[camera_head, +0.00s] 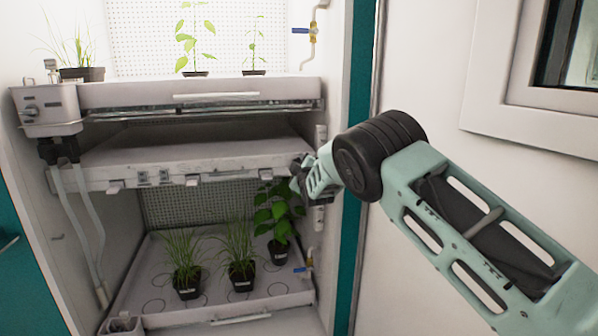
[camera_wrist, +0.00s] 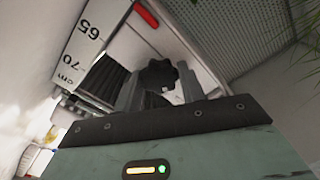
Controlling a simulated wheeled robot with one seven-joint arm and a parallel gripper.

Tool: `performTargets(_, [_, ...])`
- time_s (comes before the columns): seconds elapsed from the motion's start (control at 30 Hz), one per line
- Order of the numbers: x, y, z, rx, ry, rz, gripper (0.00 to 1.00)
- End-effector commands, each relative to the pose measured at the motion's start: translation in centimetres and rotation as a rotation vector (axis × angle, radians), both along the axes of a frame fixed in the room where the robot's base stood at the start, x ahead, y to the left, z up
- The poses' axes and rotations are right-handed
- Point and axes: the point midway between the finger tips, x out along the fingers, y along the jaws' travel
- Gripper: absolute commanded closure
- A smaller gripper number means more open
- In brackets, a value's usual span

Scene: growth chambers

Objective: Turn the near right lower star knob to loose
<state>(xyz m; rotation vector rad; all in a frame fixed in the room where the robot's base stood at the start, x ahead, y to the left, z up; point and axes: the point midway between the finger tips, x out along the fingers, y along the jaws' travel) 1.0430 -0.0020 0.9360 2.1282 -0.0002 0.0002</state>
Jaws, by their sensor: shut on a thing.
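The near right lower star knob (camera_wrist: 158,75) is a black lobed knob in the wrist view. It sits between the two grey fingers of my gripper (camera_wrist: 160,88), which are shut on it. In the head view my gripper (camera_head: 300,178) is at the right front corner of the middle shelf (camera_head: 200,165), and the knob is hidden there behind the gripper and arm. Whether the knob is tight or loose cannot be told.
A scale strip (camera_wrist: 80,48) marked 65 and 70 stands beside the knob. Potted plants, including a leafy one (camera_head: 278,215), stand on the lower tray (camera_head: 160,320) below. A blue-handled valve (camera_head: 302,30) is on the right wall. A chamber side post (camera_head: 352,120) is close to my arm.

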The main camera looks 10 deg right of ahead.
Motion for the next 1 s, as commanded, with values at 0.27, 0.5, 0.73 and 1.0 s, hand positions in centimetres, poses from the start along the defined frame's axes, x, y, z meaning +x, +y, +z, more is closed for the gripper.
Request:
performTargets(0.27, [-0.03, 0.07, -0.31, -0.203, 0.002, 0.001, 0.83])
performTargets(0.5, [-0.02, 0.01, -0.23, -0.306, 0.002, 0.000, 0.83])
performTargets(0.73, [-0.03, 0.03, -0.17, -0.345, 0.002, 0.000, 0.83])
performTargets(1.0, [-0.02, 0.01, -0.15, -0.351, 0.002, 0.000, 0.83])
